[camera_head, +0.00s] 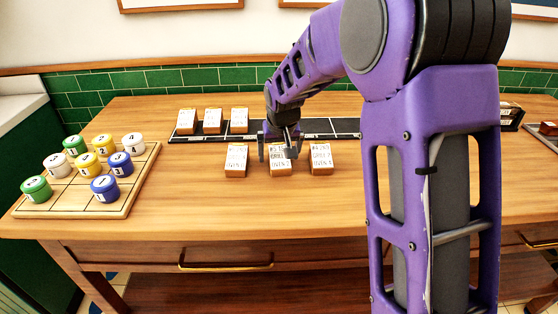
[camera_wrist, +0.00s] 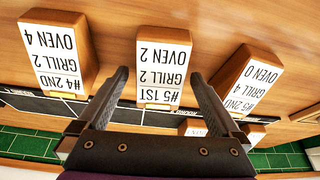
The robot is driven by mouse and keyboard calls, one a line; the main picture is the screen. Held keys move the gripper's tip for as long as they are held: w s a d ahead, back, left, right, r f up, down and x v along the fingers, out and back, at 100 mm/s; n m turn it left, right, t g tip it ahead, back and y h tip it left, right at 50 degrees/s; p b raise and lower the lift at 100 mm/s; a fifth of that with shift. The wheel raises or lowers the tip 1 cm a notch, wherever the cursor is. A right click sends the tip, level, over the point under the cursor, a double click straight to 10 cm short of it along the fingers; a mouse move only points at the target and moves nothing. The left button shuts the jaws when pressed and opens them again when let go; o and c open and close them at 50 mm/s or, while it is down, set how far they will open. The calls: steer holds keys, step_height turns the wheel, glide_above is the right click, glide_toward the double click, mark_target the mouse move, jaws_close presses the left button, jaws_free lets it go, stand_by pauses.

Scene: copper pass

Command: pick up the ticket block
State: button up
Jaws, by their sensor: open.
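Three wooden ticket blocks with white printed faces stand in a front row on the table. The middle block (camera_head: 280,169) reads "#5 1ST, GRILL 2, OVEN 2" in the wrist view (camera_wrist: 160,55). The right block (camera_head: 320,157) reads "#4 2ND, GRILL 2, OVEN 4" and is at left in the wrist view (camera_wrist: 55,50). The left block (camera_head: 236,160) reads "#5 2ND, GRILL 4, OVEN 0" and is at right in the wrist view (camera_wrist: 247,80). My gripper (camera_head: 278,152) is open and empty over the middle block, its fingers (camera_wrist: 158,74) appearing on either side of it.
A black divided rail (camera_head: 336,127) lies behind the row, with three more ticket blocks (camera_head: 212,120) at its left. A wooden grid board (camera_head: 133,196) with several numbered colored pieces is at left. The table front (camera_head: 230,215) is clear.

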steer(key=c, duration=1.5)
steer(key=shift+r, duration=0.15)
